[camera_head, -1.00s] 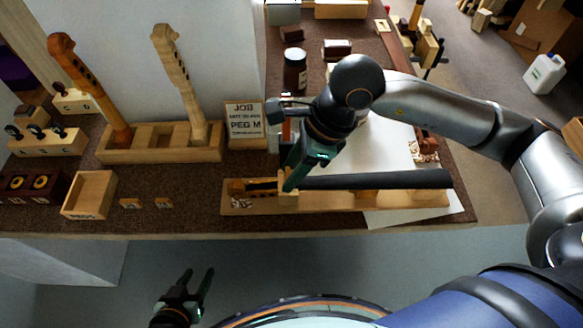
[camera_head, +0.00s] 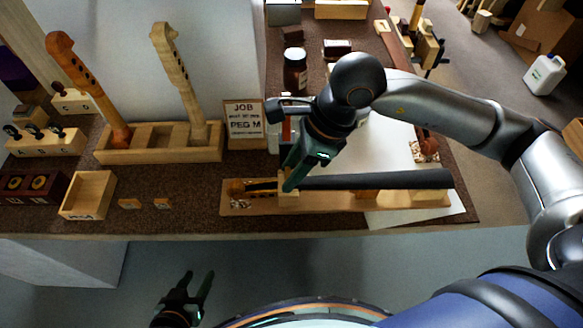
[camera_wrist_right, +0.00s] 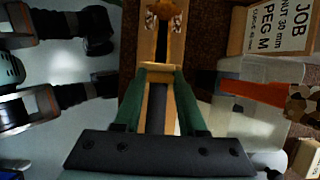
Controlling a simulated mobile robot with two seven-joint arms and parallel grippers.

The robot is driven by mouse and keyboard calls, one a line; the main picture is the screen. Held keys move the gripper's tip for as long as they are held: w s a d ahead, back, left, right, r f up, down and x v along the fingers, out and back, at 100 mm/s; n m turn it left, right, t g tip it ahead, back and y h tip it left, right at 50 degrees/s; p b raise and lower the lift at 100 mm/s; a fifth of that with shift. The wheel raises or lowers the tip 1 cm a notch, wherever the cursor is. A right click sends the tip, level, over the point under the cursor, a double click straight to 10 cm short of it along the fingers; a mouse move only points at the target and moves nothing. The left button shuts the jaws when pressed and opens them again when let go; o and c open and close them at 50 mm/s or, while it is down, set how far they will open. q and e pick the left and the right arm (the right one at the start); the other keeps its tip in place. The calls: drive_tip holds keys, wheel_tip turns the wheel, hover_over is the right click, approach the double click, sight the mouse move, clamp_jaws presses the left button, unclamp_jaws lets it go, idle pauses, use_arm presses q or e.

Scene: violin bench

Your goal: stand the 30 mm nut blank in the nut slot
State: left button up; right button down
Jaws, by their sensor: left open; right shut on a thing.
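The violin neck (camera_head: 380,181) with its long dark fingerboard lies along a wooden cradle (camera_head: 350,203); its scroll end points left. My right gripper (camera_head: 287,187) reaches down to the neck at the left end of the fingerboard, where the nut slot is. In the right wrist view its green fingers (camera_wrist_right: 160,72) straddle the neck line. It is shut on a small piece, taken as the nut blank, which the fingers hide; I cannot tell whether it touches the slot. My left gripper (camera_head: 198,279) is open and empty, below the bench's front edge.
Two small blocks (camera_head: 130,204) lie beside an open wooden tray (camera_head: 88,194) at left. A job card (camera_head: 244,124), reading nut 30 mm and peg M in the wrist view, stands behind the cradle. A rack (camera_head: 160,150) holds two upright necks. Bottles stand behind my right gripper.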

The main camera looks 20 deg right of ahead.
use_arm(q)
drive_tip(key=shift+w+r, duration=0.1)
drive_tip(key=shift+w, duration=0.1)
drive_tip(key=shift+f, duration=0.2)
use_arm(e)
drive_tip(key=shift+f, duration=0.15)
use_arm(q)
drive_tip(key=shift+f+b, duration=0.5)
drive_tip(key=shift+b, duration=0.2)
use_arm(e)
drive_tip(key=shift+f, duration=0.35)
use_arm(q)
drive_tip(key=shift+s, duration=0.2)
use_arm(e)
drive_tip(key=shift+c, duration=2)
unclamp_jaws()
drive_tip(key=shift+s, duration=0.15)
drive_tip(key=shift+f, duration=0.1)
use_arm(q)
drive_tip(key=shift+a+r+p, duration=0.2)
drive_tip(key=shift+r+p, duration=0.65)
drive_tip(key=shift+r, duration=0.3)
use_arm(e)
drive_tip(key=v, duration=1.3)
use_arm(q)
drive_tip(key=shift+s, duration=0.1)
